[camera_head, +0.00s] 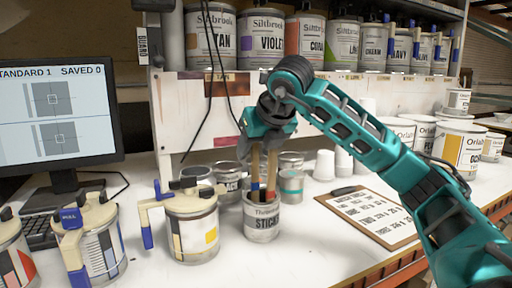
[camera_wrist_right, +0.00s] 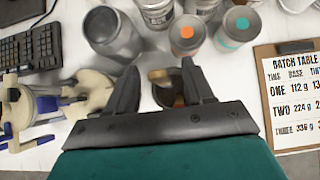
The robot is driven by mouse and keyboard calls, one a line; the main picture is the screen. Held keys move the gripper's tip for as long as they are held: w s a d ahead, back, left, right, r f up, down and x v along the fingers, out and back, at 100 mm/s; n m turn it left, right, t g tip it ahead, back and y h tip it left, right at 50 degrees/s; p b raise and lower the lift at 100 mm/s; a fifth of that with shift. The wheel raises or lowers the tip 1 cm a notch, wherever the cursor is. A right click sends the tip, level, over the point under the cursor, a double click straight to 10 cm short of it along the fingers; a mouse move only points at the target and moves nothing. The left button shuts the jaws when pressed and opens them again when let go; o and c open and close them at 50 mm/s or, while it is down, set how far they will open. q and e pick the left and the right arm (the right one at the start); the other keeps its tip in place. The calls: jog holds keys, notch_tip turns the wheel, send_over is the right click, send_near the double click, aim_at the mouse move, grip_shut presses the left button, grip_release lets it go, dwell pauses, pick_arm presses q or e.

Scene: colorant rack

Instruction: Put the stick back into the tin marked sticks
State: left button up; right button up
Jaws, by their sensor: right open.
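The tin marked sticks (camera_head: 262,222) stands upright on the white bench in the head view. Two wooden sticks, one on the left (camera_head: 255,162) and one on the right (camera_head: 272,168), stand upright in it, with coloured bands lower down. My right gripper (camera_head: 264,148) is above the tin, pointing down, its fingers near the stick tops. In the right wrist view the gripper (camera_wrist_right: 160,88) is open, with a stick end (camera_wrist_right: 159,75) and the dark tin mouth (camera_wrist_right: 170,92) between its fingers. I cannot tell whether a finger touches a stick. My left gripper is out of view.
Paint cans with handled lids (camera_head: 193,225) stand left of the tin. A clipboard (camera_head: 368,215) lies to the right, partly under my right arm. A monitor (camera_head: 60,110) is at the left and a shelf of cans behind.

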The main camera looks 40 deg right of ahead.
pick_arm(q)
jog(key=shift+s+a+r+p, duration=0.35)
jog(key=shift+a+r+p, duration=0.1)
jog(key=shift+p, duration=0.8)
pick_arm(e)
jog(key=v, duration=1.2)
jog(key=shift+s+r, duration=0.25)
jog(key=shift+r, duration=0.1)
